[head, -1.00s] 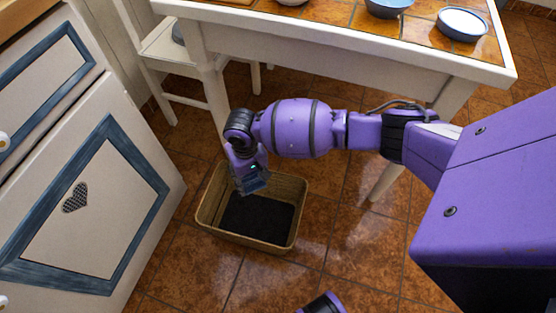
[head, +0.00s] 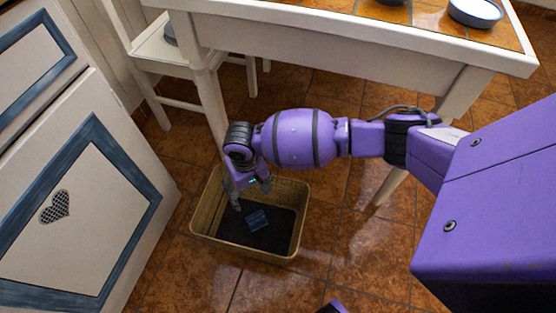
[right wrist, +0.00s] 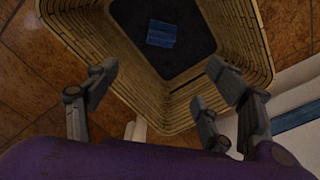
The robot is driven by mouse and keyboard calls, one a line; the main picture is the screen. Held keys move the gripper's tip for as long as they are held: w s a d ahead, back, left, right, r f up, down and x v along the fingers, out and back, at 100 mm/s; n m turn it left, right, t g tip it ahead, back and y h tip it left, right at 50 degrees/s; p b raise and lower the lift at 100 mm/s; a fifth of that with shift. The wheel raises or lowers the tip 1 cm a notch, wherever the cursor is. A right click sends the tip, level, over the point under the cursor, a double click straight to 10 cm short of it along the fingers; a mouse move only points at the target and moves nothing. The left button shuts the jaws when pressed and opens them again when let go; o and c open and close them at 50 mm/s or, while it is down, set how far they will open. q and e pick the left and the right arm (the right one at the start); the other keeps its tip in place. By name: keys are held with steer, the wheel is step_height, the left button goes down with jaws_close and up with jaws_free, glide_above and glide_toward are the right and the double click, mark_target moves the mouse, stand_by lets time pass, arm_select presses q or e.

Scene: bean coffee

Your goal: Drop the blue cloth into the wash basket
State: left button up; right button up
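The blue cloth (head: 258,220) is a small folded square lying inside the wash basket, on its dark bottom. It also shows in the right wrist view (right wrist: 161,34), apart from my fingers. The wash basket (head: 202,226) is a tan woven rectangular box on the floor; its wall also fills much of the right wrist view (right wrist: 150,92). My right gripper (head: 250,200) points down over the back left part of the basket. In the right wrist view its fingers (right wrist: 165,95) are spread wide and empty. My left gripper is not in view.
A white table (head: 340,60) with a tiled top and bowls (head: 476,12) stands behind the basket. A white chair (head: 170,50) is at the back left. A white and blue cabinet (head: 85,200) stands left. Tiled floor (head: 270,290) is free in front.

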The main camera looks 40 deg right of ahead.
steer(key=shift+w+a+r, duration=0.1)
steer(key=shift+w+r, duration=0.05)
step_height(320, 180, up, 12)
stand_by(0.6)
stand_by(0.3)
